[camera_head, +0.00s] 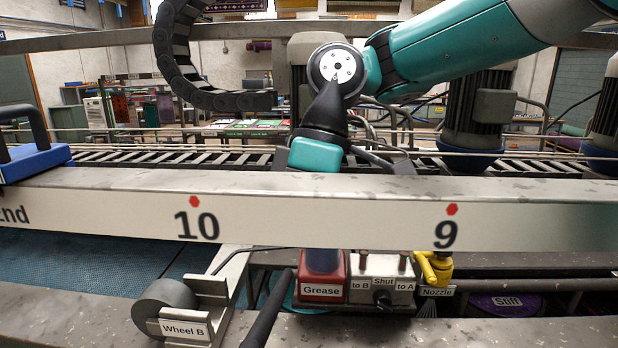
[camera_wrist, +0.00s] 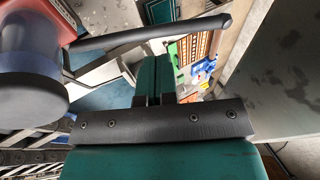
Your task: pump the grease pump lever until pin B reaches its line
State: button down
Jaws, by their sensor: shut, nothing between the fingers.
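The red grease pump (camera_head: 322,268), labelled Grease, sits below the numbered beam in the head view. Its long black lever (camera_head: 268,312) slants down toward the front. In the wrist view the lever (camera_wrist: 150,35) runs across the top from the red and grey pump body (camera_wrist: 28,60). My gripper (camera_wrist: 156,62) has its teal fingers shut and empty, with the tips close to the lever; I cannot tell whether they touch. In the head view the beam hides the fingers. A grey valve block (camera_head: 378,274) marked to B, Shut and to A has small pins on top; their lines cannot be read.
The long beam (camera_head: 320,222) with marks 10 and 9 crosses in front of my arm. Wheel B (camera_head: 168,305) stands left of the pump. A yellow nozzle (camera_head: 434,268) hangs right of the valve block. A blue handled part (camera_head: 32,162) sits at the far left.

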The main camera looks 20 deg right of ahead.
jog(key=shift+p+v, duration=0.7)
jog(key=shift+v, duration=1.5)
